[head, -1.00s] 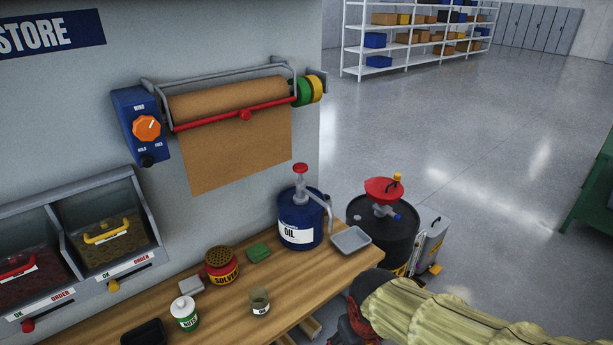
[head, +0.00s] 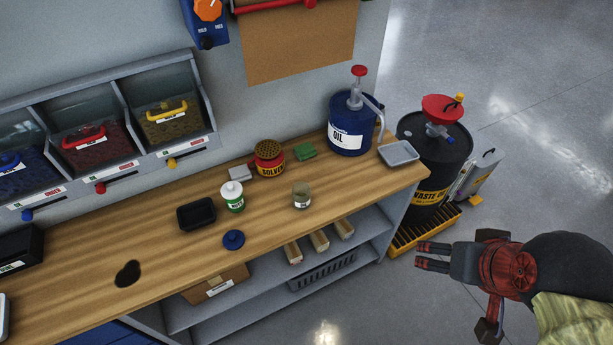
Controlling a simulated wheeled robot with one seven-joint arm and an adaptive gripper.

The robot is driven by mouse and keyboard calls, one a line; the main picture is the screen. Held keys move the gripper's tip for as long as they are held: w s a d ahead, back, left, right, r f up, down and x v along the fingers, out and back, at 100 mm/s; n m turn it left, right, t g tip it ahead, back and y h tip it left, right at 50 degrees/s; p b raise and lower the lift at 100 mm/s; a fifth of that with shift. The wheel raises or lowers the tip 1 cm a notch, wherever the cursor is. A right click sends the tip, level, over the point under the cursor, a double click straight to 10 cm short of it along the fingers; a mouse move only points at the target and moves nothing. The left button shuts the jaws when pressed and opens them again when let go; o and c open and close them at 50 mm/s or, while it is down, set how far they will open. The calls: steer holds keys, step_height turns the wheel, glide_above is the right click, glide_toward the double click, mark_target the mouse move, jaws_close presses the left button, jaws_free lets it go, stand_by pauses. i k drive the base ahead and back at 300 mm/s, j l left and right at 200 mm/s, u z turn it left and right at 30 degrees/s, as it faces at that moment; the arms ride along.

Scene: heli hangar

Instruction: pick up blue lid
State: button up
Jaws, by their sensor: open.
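The blue lid (head: 233,240) is a small round disc with a raised knob. It lies on the wooden workbench (head: 190,263) near the front edge, in front of the white and green bottle (head: 233,197). My gripper (head: 418,256) is at the lower right in the head view, past the bench's right end and over the floor. Its two dark fingers point left and stand apart, with nothing between them. It is well to the right of the lid.
A black tray (head: 197,214), a red solvent can (head: 269,159), a glass jar (head: 301,196) and a blue oil can (head: 351,127) stand on the bench. A waste oil drum (head: 437,150) stands beyond its right end. A dark stain (head: 128,273) marks the bench's left part.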

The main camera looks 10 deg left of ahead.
mark_target(234, 239)
steer(key=u, duration=1.7)
